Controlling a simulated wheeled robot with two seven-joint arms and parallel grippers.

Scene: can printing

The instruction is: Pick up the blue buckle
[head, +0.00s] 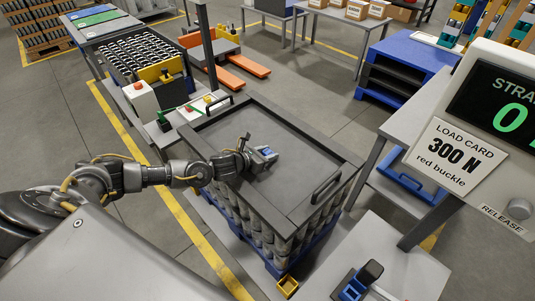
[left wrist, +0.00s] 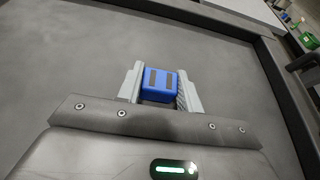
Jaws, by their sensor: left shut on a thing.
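The blue buckle (left wrist: 159,84) sits between the two fingers of my left gripper (left wrist: 160,90) in the left wrist view. It is a small blue block with two darker strips on its face. In the head view the buckle (head: 267,153) shows at the tip of my left gripper (head: 258,156), over the grey top sheet (head: 225,130) of the can pallet. The gripper is shut on the buckle. I cannot tell whether the buckle touches the sheet. My right gripper is not in view.
A dark raised frame (head: 325,195) with handles borders the sheet. A display stand with a load card (head: 452,155) reading "300 N red buckle" stands at right. A blue clamp-like device (head: 355,285) is at the lower right.

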